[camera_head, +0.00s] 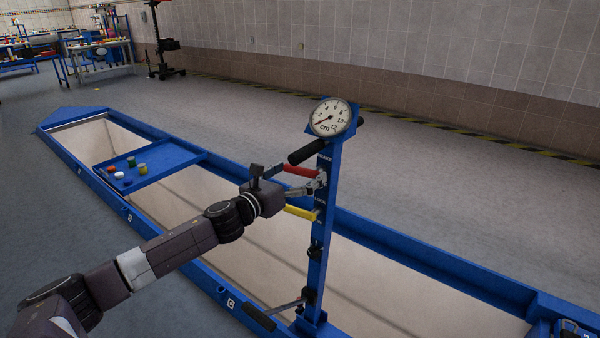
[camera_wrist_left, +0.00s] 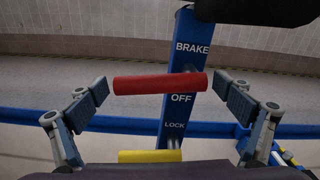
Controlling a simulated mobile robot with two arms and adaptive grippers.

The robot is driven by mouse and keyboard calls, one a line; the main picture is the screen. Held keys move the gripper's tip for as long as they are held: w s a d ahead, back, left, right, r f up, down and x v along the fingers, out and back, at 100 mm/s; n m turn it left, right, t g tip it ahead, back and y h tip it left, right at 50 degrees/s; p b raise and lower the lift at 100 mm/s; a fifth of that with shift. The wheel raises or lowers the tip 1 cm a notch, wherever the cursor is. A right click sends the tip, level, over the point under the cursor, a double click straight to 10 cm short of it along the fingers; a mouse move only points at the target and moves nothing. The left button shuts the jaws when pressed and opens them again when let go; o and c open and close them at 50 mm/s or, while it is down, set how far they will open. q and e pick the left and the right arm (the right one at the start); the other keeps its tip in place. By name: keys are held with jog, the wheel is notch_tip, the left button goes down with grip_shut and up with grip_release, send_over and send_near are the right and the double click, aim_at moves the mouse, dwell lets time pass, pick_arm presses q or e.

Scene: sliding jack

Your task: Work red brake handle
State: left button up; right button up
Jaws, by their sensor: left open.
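The red brake handle (camera_head: 301,170) is a short bar on the upright blue post (camera_head: 322,230). In the left wrist view the red handle (camera_wrist_left: 160,84) lies level across the post, beside the word OFF, with BRAKE above and LOCK below. My left gripper (camera_head: 318,183) is at the post by the red handle. In the left wrist view its two open fingers (camera_wrist_left: 160,88) stand on either side of the handle's ends, with small gaps. My right gripper is not in view.
A yellow handle (camera_head: 300,212) sits below the red one, and a black grip (camera_head: 307,151) sticks out above it. A round gauge (camera_head: 331,117) tops the post. The blue-framed pit (camera_head: 440,262) runs beneath. A blue tray (camera_head: 160,172) with several small coloured items lies left.

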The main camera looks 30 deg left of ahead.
pick_arm(q)
jog(key=c, duration=1.7)
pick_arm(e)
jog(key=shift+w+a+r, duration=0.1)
